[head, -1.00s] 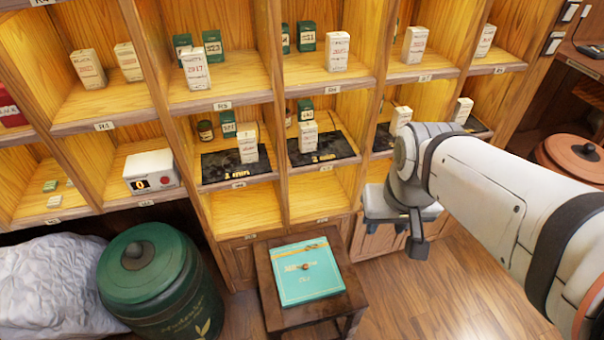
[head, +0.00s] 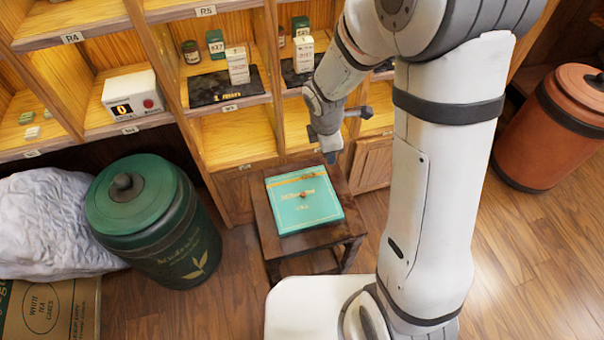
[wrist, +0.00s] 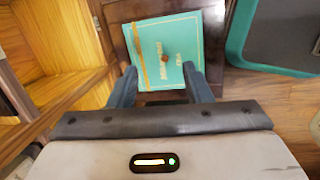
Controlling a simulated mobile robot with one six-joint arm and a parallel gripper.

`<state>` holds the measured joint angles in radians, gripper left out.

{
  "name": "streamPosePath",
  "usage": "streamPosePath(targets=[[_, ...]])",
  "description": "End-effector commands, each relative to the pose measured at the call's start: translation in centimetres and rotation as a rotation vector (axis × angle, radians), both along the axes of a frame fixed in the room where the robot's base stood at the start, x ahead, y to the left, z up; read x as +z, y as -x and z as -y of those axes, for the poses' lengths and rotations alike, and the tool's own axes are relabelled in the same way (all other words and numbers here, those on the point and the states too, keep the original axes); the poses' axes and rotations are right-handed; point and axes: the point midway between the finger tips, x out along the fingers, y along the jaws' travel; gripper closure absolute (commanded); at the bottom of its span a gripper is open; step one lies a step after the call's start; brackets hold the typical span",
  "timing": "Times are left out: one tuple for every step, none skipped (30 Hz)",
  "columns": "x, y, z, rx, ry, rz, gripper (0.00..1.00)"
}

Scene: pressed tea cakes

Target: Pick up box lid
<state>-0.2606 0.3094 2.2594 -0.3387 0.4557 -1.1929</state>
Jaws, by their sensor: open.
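The box lid (head: 318,208) is a flat teal square with gold lettering, a gold band and a small brown knob (head: 304,195) at its middle. It lies on a small dark wooden stool (head: 276,247) in front of the shelves. In the wrist view the lid (wrist: 180,67) shows just beyond my fingers. My gripper (wrist: 157,80) is open and empty, its two blue-grey fingers apart on either side of the lid's near edge. In the head view my gripper (head: 330,158) hangs above the lid's back edge, apart from it.
A green lidded canister (head: 150,222) and a white crumpled sack (head: 50,222) stand to the left. A terracotta canister (head: 560,130) stands at the right. Shelves with small boxes and a scale (head: 228,85) rise behind the stool. Wooden floor (head: 515,265) at the right is clear.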

Motion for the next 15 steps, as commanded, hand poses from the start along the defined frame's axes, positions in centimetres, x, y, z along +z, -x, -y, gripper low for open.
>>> streamPosePath(targets=[[-3.6,-0.5,-1.2,0.129,0.022,-0.027,0.55],[-5.1,-0.8,-1.8,0.21,0.033,-0.039,0.55],[-7.0,-1.1,-2.6,0.312,0.047,-0.051,0.55],[-8.4,-1.3,-3.2,0.384,0.056,-0.061,0.55],[-9.7,-1.4,-3.8,0.453,0.064,-0.07,0.55],[-11.3,-1.5,-4.4,0.537,0.073,-0.08,0.55],[-12.4,-1.5,-4.9,0.593,0.079,-0.088,0.55],[-13.3,-1.5,-5.3,0.645,0.083,-0.093,0.55],[-14.5,-1.5,-5.8,0.706,0.088,-0.1,0.55],[-15.2,-1.5,-6.1,0.744,0.092,-0.104,0.55],[-15.8,-1.5,-6.3,0.776,0.094,-0.108,0.55],[-16.4,-1.4,-6.6,0.812,0.097,-0.113,0.55],[-16.8,-1.4,-6.8,0.833,0.099,-0.114,0.55],[-17.1,-1.4,-6.9,0.85,0.1,-0.115,0.55],[-17.6,-1.5,-7.0,0.865,0.101,-0.116,0.55]])
